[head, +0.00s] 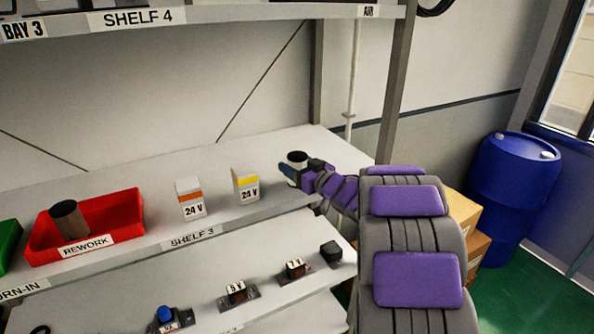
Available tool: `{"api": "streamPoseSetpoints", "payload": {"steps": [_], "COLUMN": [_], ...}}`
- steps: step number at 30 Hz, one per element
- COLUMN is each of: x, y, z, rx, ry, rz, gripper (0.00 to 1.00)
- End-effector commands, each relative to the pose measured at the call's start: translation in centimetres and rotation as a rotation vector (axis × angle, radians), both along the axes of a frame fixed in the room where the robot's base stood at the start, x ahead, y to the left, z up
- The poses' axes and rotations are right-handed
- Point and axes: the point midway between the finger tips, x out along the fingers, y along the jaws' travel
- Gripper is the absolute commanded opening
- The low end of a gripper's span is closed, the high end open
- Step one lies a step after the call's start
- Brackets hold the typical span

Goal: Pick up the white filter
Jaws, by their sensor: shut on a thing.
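A small white cylinder with a dark top, which looks like the white filter (297,158), is at the right end of the shelf labelled SHELF 3. My gripper (291,172) is at the filter, shut on it, with a dark finger across its lower front. The wrist and fingers hide the lower part of the filter, so I cannot tell whether it still touches the shelf. My purple and grey arm reaches in from the lower right.
Two white 24 V boxes, one orange-banded (190,197) and one yellow-banded (246,185), stand left of my gripper. A red REWORK bin (110,210) holds a dark cylinder. Small labelled parts sit on the lower shelf. A shelf post (396,85) rises behind. A blue barrel (515,190) stands right.

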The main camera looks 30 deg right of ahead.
Motion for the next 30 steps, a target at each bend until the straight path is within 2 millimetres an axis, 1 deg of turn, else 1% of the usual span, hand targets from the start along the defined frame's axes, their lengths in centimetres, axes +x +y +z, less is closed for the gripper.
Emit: {"api": "streamPoseSetpoints", "payload": {"steps": [1, 4, 5, 11, 16, 20, 25, 26, 30], "x": [0.0, 0.0, 0.0, 0.0, 0.0, 0.0, 0.0, -0.1, -2.0], "y": [0.0, 0.0, 0.0, 0.0, 0.0, 0.0, 0.1, 0.1, 0.3], "z": [0.0, 0.0, 0.0, 0.1, 0.7, 1.9, 3.9, 4.1, 3.7], "rx": [0.000, 0.000, 0.000, 0.000, -0.001, -0.002, -0.003, -0.004, 0.002], "ry": [0.000, -0.001, -0.001, -0.001, -0.002, -0.005, -0.007, -0.006, 0.001], "rz": [0.000, 0.000, 0.000, 0.000, 0.000, 0.001, 0.002, 0.001, -0.002], "gripper": [0.43, 0.34, 0.33, 0.33, 0.32, 0.32, 0.32, 0.32, 0.32]}}
